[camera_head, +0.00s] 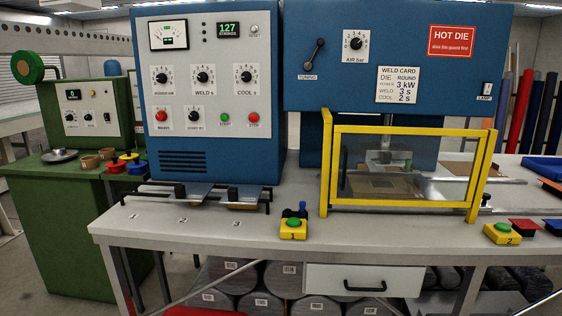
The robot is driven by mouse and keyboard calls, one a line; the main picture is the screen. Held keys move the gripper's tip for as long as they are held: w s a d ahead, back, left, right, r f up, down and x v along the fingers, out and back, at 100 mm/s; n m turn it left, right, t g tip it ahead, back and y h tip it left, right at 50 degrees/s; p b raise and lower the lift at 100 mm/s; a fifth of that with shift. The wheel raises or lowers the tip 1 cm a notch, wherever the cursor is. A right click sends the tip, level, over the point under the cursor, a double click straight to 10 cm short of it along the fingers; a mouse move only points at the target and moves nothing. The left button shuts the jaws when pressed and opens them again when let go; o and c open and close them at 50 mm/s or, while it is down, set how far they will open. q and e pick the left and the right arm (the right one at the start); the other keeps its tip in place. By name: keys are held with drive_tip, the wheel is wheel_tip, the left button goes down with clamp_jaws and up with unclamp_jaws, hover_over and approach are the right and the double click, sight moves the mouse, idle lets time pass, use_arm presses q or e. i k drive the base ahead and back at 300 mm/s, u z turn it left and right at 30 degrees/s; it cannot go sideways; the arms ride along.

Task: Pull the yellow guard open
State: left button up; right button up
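The yellow guard (400,205) is a rectangular yellow frame with a see-through panel. It stands upright on the white bench at the front of the blue welding press, at right of centre. Its left post (326,170) and right post (482,175) reach down to about the bench top. Through the panel I see the die area (385,184), with a metal piece above a brownish flat part. The guard covers the front of this area. Neither of my grippers is in view, and I see no arm touching the guard.
The white bench (200,232) carries yellow button boxes 1 (293,229) and 2 (502,233) with green buttons. A low rail fixture (205,196) lies left of the guard. A drawer (363,281) is below. A green side table (60,215) stands left.

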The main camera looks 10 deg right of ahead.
sight(482, 135)
drive_tip(key=u, duration=0.15)
drive_tip(key=i, duration=0.85)
drive_tip(key=z, duration=0.3)
